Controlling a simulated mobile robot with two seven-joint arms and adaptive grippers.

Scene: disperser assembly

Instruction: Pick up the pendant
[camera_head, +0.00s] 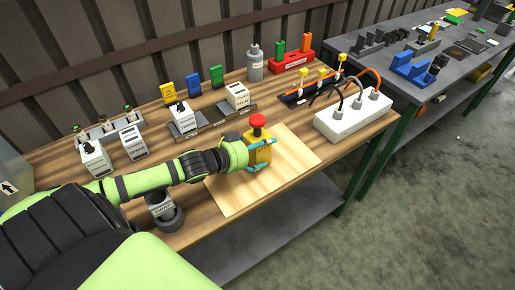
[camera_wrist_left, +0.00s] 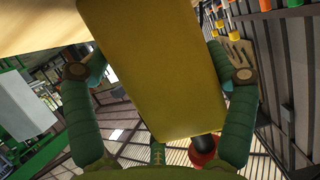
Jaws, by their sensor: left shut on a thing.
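The pendant (camera_head: 259,149) is a yellow box with a red mushroom button on top. It is upright over the left part of a pale wooden board (camera_head: 291,163). My left gripper (camera_head: 264,156) is shut on the pendant, with its teal fingers on either side of the body. In the left wrist view the yellow body (camera_wrist_left: 155,65) fills the space between the two fingers, with the red button at the bottom. The pendant's underside is not clear, so I cannot tell whether it touches the board. My right gripper is not in view.
A white socket block (camera_head: 352,118) with cables stands right of the board. A grey box labelled RELAY (camera_head: 237,96) and other modules stand behind. A dark round holder (camera_head: 164,211) is beneath my forearm. The board's front and right are clear.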

